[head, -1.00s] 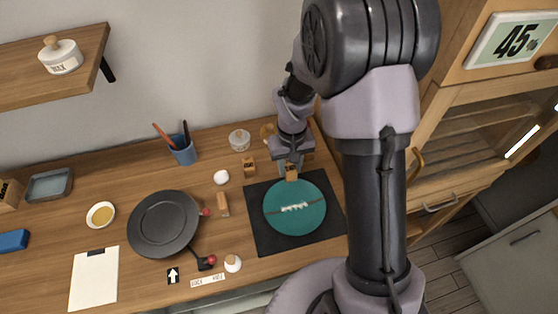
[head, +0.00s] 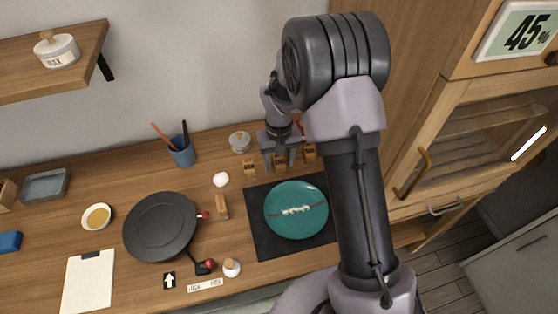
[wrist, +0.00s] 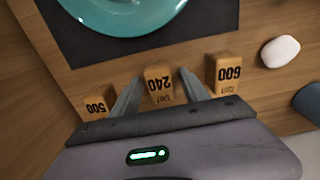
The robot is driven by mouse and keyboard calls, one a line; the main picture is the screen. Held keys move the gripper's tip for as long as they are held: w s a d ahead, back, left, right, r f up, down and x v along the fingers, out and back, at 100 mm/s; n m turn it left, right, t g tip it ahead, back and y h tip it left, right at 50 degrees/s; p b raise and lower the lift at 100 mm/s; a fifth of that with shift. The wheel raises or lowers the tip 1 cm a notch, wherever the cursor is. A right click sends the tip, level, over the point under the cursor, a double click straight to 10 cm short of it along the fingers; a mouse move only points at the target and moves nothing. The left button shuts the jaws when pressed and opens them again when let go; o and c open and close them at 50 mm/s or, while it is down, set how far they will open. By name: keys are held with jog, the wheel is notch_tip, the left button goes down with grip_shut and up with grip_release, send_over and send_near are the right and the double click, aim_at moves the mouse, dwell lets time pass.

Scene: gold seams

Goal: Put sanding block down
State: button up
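The sanding block marked 240 (wrist: 159,86) stands on the wooden bench between the fingers of my gripper (wrist: 160,75). The fingers are spread, with a narrow gap on each side of the block. In the head view my gripper (head: 279,158) is low over the bench behind the black mat, with the 240 block (head: 279,161) between its fingers. The block is in a row with the 600 block (wrist: 223,74) and the 500 block (wrist: 97,102). Whether its base rests fully on the bench is hard to see.
A dark pan (head: 160,227) lies further left.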

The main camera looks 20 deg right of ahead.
notch_tip(320, 180, up, 14)
jog(key=p, duration=0.4)
notch_tip(320, 180, up, 10)
jog(key=m+t, duration=0.1)
jog(key=t, duration=0.1)
send_over(279, 162)
jog(key=s+a, duration=0.1)
jog(key=s, duration=0.5)
jog(key=s+a+r+m+t+y, duration=0.1)
jog(key=s+r+t, duration=0.1)
jog(key=s, duration=0.7)
jog(key=s+a+r+m+t+y, duration=0.1)
jog(key=s+r, duration=0.3)
jog(key=s, duration=0.5)
jog(key=shift+s+a+r+m+t, duration=0.35)
jog(key=shift+a+m+t, duration=0.05)
jog(key=shift+m, duration=0.3)
notch_tip(279, 162, down, 6)
jog(key=b, duration=0.5)
jog(key=shift+r+b, duration=0.25)
jog(key=shift+b, duration=0.05)
